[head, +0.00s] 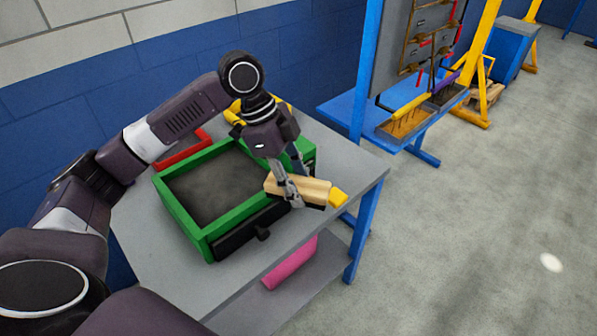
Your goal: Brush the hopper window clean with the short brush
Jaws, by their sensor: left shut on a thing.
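My left gripper (289,192) is shut on a short brush (312,190) with a pale wooden body, a yellow end and a dark underside. It holds the brush just right of the green-framed hopper window (207,240), over the right part of the table. The window's pane (212,184) is dark grey and looks cloudy or dusty. I cannot tell whether the brush touches the frame. My left arm reaches in from the left above the window. My right gripper is not in view.
The grey table (350,165) has blue legs. A black part with a knob (263,234) sits at the frame's front. A red item (185,150) and a yellow item (236,111) lie behind. A pink item (290,264) is on the lower shelf. A blue bench (345,112) stands behind.

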